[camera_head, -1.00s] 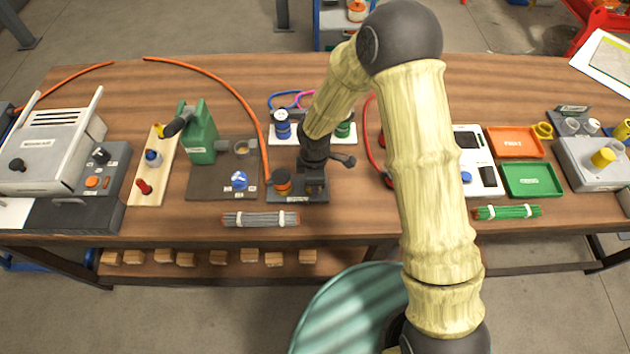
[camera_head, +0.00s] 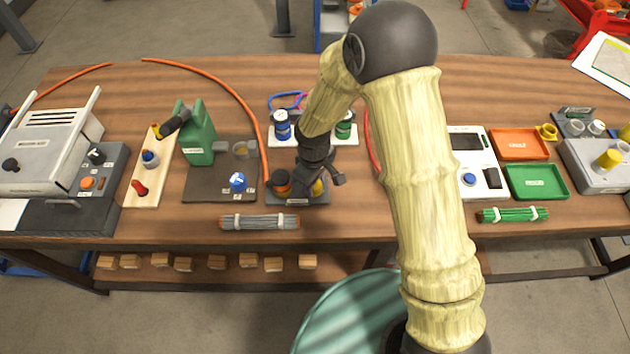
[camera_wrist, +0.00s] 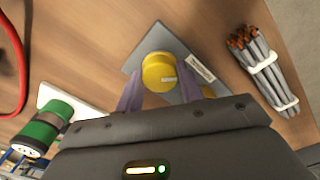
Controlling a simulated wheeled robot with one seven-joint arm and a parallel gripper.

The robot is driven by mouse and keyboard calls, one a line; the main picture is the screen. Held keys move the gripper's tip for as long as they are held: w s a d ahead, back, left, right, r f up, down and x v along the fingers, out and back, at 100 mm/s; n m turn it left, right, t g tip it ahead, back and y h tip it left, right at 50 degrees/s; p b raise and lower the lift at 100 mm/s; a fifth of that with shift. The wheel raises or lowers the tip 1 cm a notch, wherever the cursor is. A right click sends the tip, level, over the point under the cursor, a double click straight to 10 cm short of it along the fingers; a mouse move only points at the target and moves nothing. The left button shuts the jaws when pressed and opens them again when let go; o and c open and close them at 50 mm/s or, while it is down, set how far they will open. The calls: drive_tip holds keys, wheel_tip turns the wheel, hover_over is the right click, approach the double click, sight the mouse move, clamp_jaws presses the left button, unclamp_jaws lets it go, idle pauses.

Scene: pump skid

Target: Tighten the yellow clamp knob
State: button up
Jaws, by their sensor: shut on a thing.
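The yellow clamp knob (camera_wrist: 158,72) stands on a dark grey labelled plate (camera_wrist: 185,60) in the wrist view, with a pale mark on its top. My gripper (camera_wrist: 167,88) has one finger on each side of the knob and is shut on it. In the head view, the knob (camera_head: 319,187) shows only partly under my gripper (camera_head: 312,182), at the right end of the plate (camera_head: 297,200). The lower parts of the fingers are partly hidden there.
An orange hose ends at an orange and black fitting (camera_head: 281,183) just left of my gripper. Blue (camera_head: 282,127) and green (camera_head: 344,128) cylinders stand behind. A grey rod bundle (camera_head: 259,222) lies in front. A red hose runs to the right.

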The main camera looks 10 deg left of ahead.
drive_tip(key=shift+w+a+r, duration=0.15)
drive_tip(key=shift+a+r, duration=0.05)
drive_tip(key=shift+a, duration=0.05)
drive_tip(key=o, duration=1)
drive_tip(key=shift+d+f, duration=0.1)
drive_tip(key=r, duration=1.7)
drive_tip(key=shift+s+r, duration=0.2)
drive_tip(key=shift+s, duration=0.1)
